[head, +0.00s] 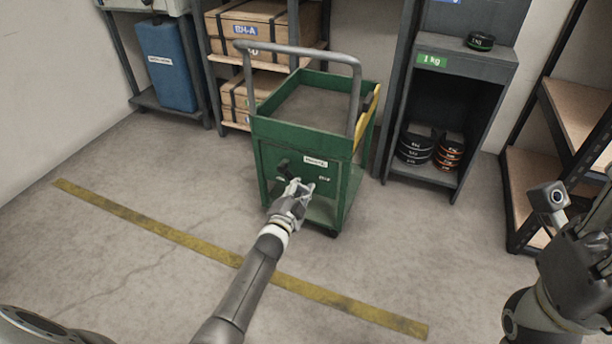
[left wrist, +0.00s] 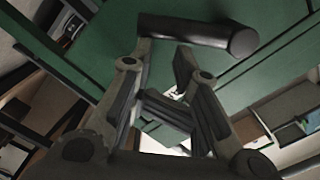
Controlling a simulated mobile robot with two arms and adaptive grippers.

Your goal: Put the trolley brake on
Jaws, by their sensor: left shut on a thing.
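The green trolley (head: 305,140) stands in the middle, with a grey push handle (head: 300,52) across its top. On its near face is a dark brake lever (head: 283,163), with a white label and smaller marks beside it too small to read. My left gripper (head: 297,187) is at this face, shut on the lever and partly hiding it. In the left wrist view the lever's dark round grip (left wrist: 200,34) lies across the fingertips (left wrist: 166,52), in front of green panel. My right gripper (head: 580,260) is at the right edge, partly cut off; its fingers are unclear.
A shelf with wooden crates (head: 262,28) and a blue container (head: 167,65) stand behind. A grey cabinet (head: 480,62) with weight discs is right of the trolley, and a rack (head: 575,100) is further right. The floor in front is clear, crossed by a yellow line (head: 150,221).

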